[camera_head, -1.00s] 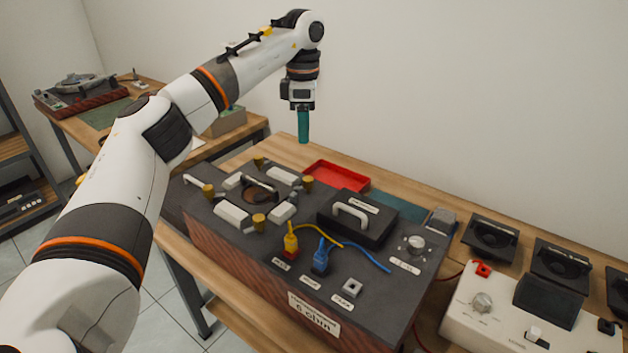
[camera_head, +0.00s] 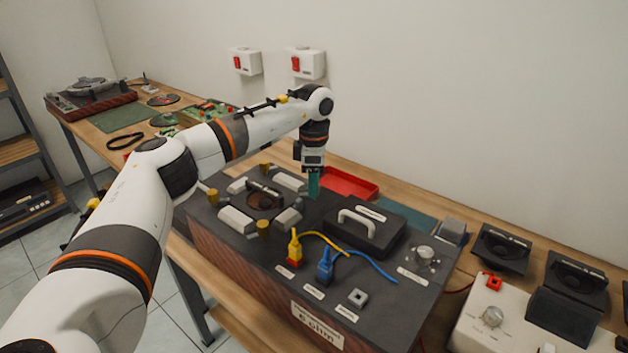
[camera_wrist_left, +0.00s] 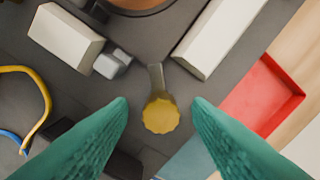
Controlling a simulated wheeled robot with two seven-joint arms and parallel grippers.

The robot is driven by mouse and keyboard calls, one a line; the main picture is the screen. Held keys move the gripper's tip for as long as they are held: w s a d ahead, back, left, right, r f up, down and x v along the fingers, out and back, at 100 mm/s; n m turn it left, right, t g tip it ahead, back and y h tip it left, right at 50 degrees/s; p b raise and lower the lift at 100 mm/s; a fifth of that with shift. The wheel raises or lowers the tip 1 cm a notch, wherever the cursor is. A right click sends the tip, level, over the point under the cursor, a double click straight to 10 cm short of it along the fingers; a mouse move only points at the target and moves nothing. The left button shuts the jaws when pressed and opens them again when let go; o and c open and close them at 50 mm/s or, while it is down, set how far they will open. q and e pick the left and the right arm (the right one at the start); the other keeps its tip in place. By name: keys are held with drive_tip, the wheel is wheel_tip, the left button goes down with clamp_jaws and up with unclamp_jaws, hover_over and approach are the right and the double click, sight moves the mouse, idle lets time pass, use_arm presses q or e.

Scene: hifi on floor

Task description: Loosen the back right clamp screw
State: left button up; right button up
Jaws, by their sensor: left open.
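The back right clamp screw (camera_wrist_left: 161,116) has a yellow knob on a grey metal arm. In the wrist view it sits midway between the two teal fingers of my left gripper (camera_head: 314,184), which are open with a gap on each side. I cannot tell how deep the fingertips reach around it. In the head view this screw is hidden behind the fingers, at the back right of the clamp group on the dark box (camera_head: 415,290). The other clamp screws (camera_head: 265,167), (camera_head: 213,196) and (camera_head: 263,229) stand around the round opening (camera_head: 264,196).
A black block with a white handle (camera_head: 356,217) stands close right of the gripper. A red tray (camera_head: 350,182) lies behind it. Yellow (camera_head: 294,250) and blue (camera_head: 324,266) plugs with cables stand in front. Pale clamp bars (camera_head: 290,181) flank the opening.

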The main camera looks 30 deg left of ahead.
use_arm(q)
drive_tip(key=shift+f, duration=0.2)
drive_tip(key=shift+c, duration=0.4)
clamp_jaws()
